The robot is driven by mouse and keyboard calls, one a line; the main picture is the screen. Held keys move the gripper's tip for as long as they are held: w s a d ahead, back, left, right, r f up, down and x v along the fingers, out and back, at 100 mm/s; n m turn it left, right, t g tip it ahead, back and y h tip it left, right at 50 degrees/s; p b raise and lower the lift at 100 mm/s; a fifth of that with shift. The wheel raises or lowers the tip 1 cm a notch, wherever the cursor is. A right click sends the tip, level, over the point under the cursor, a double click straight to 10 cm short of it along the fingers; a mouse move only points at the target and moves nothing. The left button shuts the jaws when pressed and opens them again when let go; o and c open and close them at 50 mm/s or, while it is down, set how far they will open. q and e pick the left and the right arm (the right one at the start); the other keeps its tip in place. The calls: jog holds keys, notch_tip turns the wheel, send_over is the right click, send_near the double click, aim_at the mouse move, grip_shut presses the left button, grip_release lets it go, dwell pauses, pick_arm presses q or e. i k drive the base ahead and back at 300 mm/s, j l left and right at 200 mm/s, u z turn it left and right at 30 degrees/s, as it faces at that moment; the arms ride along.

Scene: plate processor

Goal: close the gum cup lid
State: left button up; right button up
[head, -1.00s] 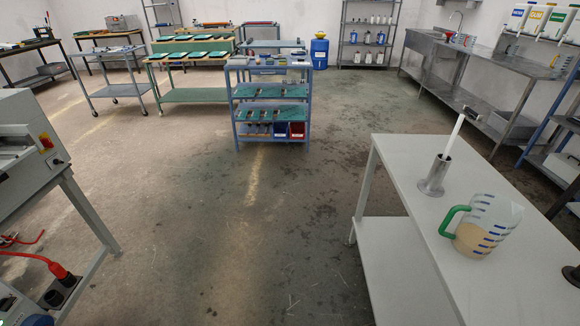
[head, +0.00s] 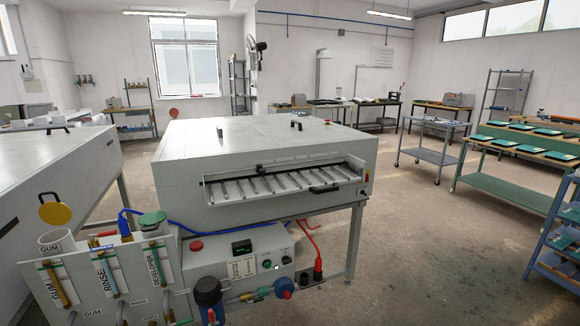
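The gum cup (head: 63,241) is a white cup marked GUM at the lower left, on top of the panel with the gum, rinse and developer tubes. Its round yellow lid (head: 55,209) stands up and open above the cup, apart from the rim. The cup's mouth is uncovered. I cannot make out either of my grippers in the head view.
A green lid (head: 152,217) sits above the developer tube, and a blue hose (head: 125,222) enters near the rinse tube. The grey plate processor (head: 265,165) stands behind the panel. Open floor (head: 415,250) lies to the right.

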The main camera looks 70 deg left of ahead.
aim_at(53, 213)
jog(key=u, duration=3.75)
